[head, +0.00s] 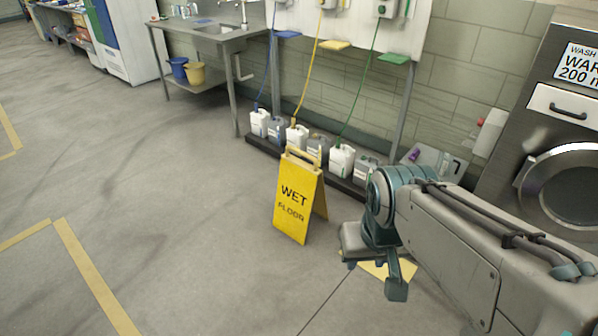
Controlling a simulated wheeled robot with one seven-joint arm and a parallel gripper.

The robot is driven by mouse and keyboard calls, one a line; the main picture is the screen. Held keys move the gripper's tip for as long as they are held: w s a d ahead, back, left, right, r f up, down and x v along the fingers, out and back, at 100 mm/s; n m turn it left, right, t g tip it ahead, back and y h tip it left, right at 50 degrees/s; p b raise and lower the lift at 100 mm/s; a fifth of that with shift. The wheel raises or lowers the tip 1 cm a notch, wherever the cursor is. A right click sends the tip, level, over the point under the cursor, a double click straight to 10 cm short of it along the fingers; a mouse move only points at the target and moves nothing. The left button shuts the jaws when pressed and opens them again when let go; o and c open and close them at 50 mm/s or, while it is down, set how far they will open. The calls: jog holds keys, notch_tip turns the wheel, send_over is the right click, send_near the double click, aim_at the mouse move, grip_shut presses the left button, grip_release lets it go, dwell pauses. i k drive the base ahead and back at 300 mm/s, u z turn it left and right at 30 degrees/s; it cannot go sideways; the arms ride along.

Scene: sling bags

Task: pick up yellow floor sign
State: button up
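The yellow floor sign (297,200) stands upright on the grey floor near the middle of the head view. It is a folding A-frame with a handle at the top and dark "WET FLOOR" lettering on its front panel. Its rear panel shows as a thin slanted strip on the right. My gripper (374,276) is to the right of the sign and lower in the picture, with a visible gap between them.
Several white and grey jugs (342,160) stand on a low dark rack behind the sign, with hoses above. A steel sink table (205,32) with buckets is at the back. A washing machine (560,150) is at the right. The floor on the left is open, with yellow tape lines.

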aim_at(300, 189)
jog(key=u, duration=0.05)
jog(key=i, duration=2.65)
jog(key=u, duration=0.35)
